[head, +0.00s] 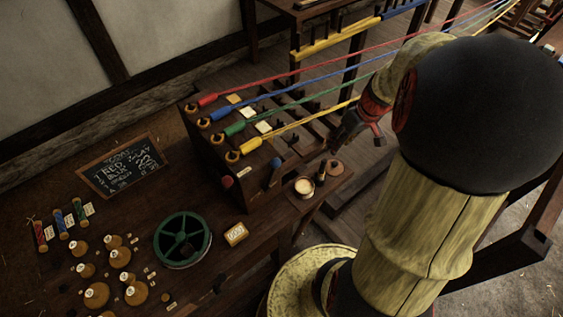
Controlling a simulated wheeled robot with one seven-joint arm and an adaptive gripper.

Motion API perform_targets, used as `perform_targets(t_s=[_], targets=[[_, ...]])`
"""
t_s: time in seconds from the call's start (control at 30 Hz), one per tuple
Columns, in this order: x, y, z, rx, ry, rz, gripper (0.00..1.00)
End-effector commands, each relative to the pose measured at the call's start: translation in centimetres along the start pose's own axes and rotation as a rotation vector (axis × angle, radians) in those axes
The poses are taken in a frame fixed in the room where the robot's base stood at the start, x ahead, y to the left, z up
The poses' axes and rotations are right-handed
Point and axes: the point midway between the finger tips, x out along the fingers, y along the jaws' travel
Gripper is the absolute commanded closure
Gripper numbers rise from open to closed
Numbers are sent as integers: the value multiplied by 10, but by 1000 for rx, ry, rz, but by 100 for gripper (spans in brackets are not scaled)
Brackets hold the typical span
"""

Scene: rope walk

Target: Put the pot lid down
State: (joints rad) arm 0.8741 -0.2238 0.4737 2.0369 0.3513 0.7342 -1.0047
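A small open pot (304,187) with pale contents stands on a low wooden ledge at the right end of the bench. A round brown disc that looks like the pot lid (335,168) shows at the ledge's back right, beside the pot. I cannot tell for sure whether it rests on the ledge or hangs just above it.
A dark upright stick (321,172) stands between pot and disc. A wooden block with pegs (240,170) holds red, blue, green and yellow ropes stretching to the upper right. A green wheel (182,239), several bobbins and a chalkboard (122,167) occupy the bench.

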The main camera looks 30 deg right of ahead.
Motion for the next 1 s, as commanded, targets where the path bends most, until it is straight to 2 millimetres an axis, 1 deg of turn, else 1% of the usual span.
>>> perform_targets(t_s=[0.03, 0.07, 0.1, 0.23, 0.3, 0.37, 0.4, 0.5, 0.6, 0.7, 0.83, 1.0], targets=[[-12, -22, -11, -26, 8, 8, 65], [-19, -35, -15, -34, 12, 11, 65], [-29, -54, -21, -47, 16, 17, 65], [-60, -116, -28, -79, 37, 32, 65], [-76, -148, -27, -94, 53, 39, 65], [-89, -172, -23, -105, 70, 43, 65], [-98, -189, -19, -111, 83, 45, 65], [-118, -224, -6, -125, 116, 47, 65], [-134, -252, 10, -133, 151, 42, 65], [-146, -271, 26, -136, 182, 34, 65], [-155, -284, 39, -132, 208, 25, 65], [-158, -288, 45, -126, 219, 22, 65]])
